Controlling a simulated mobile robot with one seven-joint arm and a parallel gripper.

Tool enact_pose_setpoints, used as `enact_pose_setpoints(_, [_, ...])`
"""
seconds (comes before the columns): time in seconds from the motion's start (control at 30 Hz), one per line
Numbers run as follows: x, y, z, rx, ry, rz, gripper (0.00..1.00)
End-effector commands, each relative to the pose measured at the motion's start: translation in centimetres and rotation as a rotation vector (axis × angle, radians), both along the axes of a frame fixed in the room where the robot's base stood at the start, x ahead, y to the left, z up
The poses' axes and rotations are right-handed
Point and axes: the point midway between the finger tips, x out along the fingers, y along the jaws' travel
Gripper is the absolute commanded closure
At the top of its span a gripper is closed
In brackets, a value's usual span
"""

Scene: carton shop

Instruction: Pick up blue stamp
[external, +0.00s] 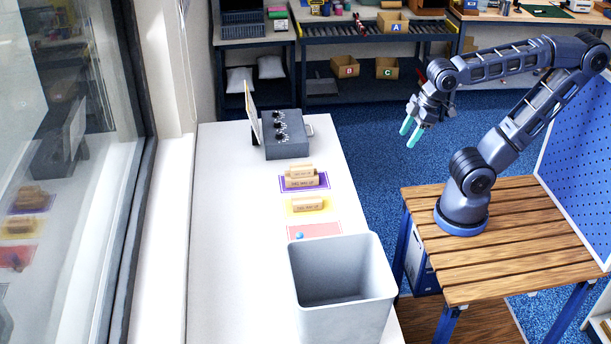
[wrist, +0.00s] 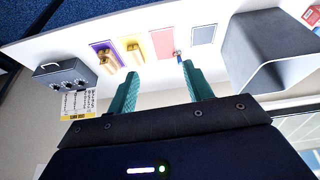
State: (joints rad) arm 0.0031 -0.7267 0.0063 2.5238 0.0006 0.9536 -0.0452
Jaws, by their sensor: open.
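The blue stamp (external: 299,236) is a small item with a blue top on the pink mat (external: 322,230), just behind the grey bin. In the wrist view the blue stamp (wrist: 179,56) stands by the edge of the pink mat (wrist: 162,43). My gripper (external: 411,131) is open and empty, with its two teal fingers pointing down over the floor to the right of the white table. In the wrist view my gripper (wrist: 157,82) shows its fingers well apart with nothing between them. The stamp is well beyond the fingertips.
The grey bin (external: 345,308) stands at the table's near end. Wooden blocks (external: 302,179) lie on a purple mat, and another block (external: 308,204) lies on a yellow mat. A grey control box (external: 285,140) stands farther back. The left part of the white table (external: 235,230) is clear.

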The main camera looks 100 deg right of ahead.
Motion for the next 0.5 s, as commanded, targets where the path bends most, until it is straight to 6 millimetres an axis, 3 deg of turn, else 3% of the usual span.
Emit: enact_pose_setpoints(0.5, [10.8,1.2,-1.4,-0.174,0.123,0.465,0.49])
